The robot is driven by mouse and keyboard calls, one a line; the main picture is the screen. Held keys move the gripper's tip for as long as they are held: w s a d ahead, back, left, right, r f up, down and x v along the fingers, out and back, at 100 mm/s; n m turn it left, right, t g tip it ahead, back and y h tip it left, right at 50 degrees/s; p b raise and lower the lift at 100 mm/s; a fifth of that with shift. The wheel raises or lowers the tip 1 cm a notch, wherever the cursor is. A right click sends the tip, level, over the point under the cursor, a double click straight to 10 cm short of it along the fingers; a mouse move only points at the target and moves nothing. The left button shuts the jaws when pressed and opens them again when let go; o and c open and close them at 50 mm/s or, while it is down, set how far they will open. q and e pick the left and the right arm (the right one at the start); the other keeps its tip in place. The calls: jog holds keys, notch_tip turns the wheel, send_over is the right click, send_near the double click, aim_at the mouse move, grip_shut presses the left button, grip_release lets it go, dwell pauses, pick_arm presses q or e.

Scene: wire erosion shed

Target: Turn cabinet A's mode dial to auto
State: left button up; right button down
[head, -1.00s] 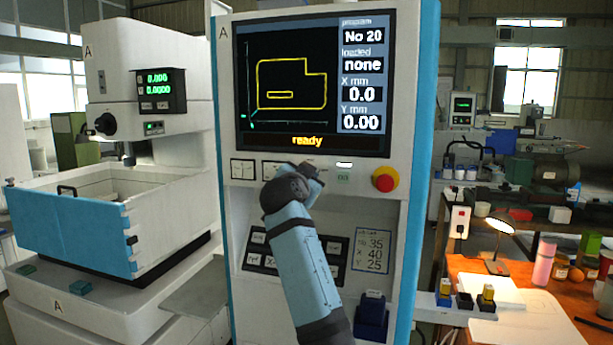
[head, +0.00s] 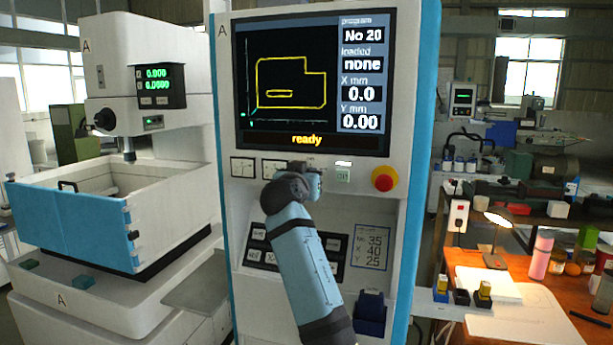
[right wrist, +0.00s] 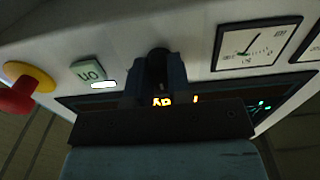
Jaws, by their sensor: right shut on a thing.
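Cabinet A (head: 224,120) is the tall white cabinet with blue edges, marked A at its top left. Its screen (head: 285,85) reads "ready", program No 20, loaded none. My right gripper (head: 316,180) is at the panel strip under the screen, between the meters and the green key. In the right wrist view my right gripper (right wrist: 160,68) is shut on a dark round knob, the mode dial (right wrist: 161,53), which sits between its fingers. The gripper hides the dial in the head view. The dial's pointer and markings cannot be read. My left gripper is not in view.
A red emergency button (head: 384,179) on a yellow base and a green key (head: 343,174) sit right of my gripper. Two meters (head: 243,167) are to its left. A keypad (head: 258,246) and a blue holder (head: 370,314) are lower. A wooden bench (head: 540,300) stands at right.

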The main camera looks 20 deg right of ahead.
jog(key=shift+r, duration=0.2)
jog(key=c, duration=1.2)
grip_release()
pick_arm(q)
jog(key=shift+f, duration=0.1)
pick_arm(e)
jog(key=shift+o, duration=0.7)
jog(key=shift+f, duration=0.1)
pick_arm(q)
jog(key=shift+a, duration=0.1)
pick_arm(e)
jog(key=shift+f, duration=0.1)
